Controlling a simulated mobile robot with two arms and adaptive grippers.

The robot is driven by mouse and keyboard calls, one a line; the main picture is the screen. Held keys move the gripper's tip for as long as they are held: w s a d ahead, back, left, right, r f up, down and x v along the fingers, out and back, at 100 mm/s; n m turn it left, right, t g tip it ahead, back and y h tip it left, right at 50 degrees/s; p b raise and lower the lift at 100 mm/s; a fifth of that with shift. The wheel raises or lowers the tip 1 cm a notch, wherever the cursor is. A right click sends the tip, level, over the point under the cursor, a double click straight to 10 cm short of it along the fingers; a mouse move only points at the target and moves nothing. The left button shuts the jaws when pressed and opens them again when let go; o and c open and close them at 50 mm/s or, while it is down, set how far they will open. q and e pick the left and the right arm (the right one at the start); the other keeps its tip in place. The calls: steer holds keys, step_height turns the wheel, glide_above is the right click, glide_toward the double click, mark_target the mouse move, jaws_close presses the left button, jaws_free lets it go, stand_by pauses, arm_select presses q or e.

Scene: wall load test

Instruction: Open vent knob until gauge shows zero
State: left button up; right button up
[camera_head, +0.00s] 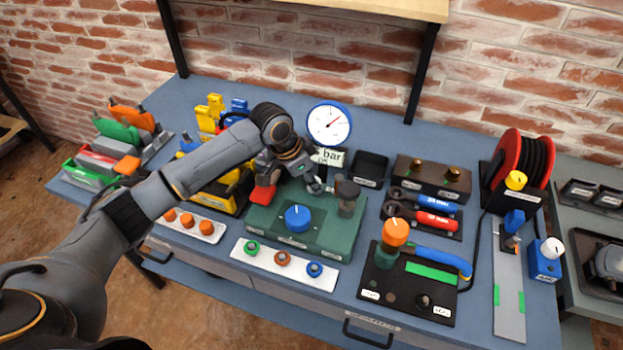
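The round gauge (329,123) has a white face and blue rim, and stands behind the green block (330,245). Its red needle points to the upper right; its numbers are too small to read. A blue knob (298,217) with a white mark sits on the block's front, and a dark knob (348,190) stands on its right side. I cannot read which one is labelled vent. My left gripper (290,184) hangs over the block's back left, its fingers apart and nothing visible between them. It is behind the blue knob and left of the dark one. My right gripper is out of view.
A "bar" sign (328,157) stands below the gauge. A strip with coloured buttons (284,264) lies in front of the block. Yellow parts stand to the left.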

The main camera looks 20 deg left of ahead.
arm_select(q)
steer(key=shift+c, duration=1)
steer(key=shift+r+n+p, duration=0.2)
steer(key=shift+n+p, duration=0.1)
steer(key=shift+p, duration=0.4)
steer(key=n+y+p, duration=0.1)
steer(key=n+p, duration=0.1)
steer(key=p, duration=0.2)
steer(key=n+y+p, duration=0.1)
steer(key=n+p, duration=0.2)
steer(key=p, duration=0.1)
steer(key=n+t+y+p, duration=0.1)
steer(key=n+p, duration=0.2)
steer(key=shift+s+d+p, duration=0.15)
steer(key=shift+d+p, duration=0.2)
steer(key=shift+p, duration=0.05)
steer(key=n+y+p, duration=0.1)
steer(key=n+p, duration=0.1)
steer(key=n, duration=0.1)
steer(key=shift+d, duration=0.1)
steer(key=shift+f+n+y+p, duration=0.1)
steer(key=shift+n+y+p, duration=0.3)
steer(key=shift+n, duration=0.4)
steer(key=shift+n+y, duration=0.4)
steer(key=shift+n, duration=0.7)
steer(key=shift+f+n+g+y+p, duration=0.1)
steer(key=shift+n+g+y+p, duration=0.25)
steer(key=shift+n, duration=0.55)
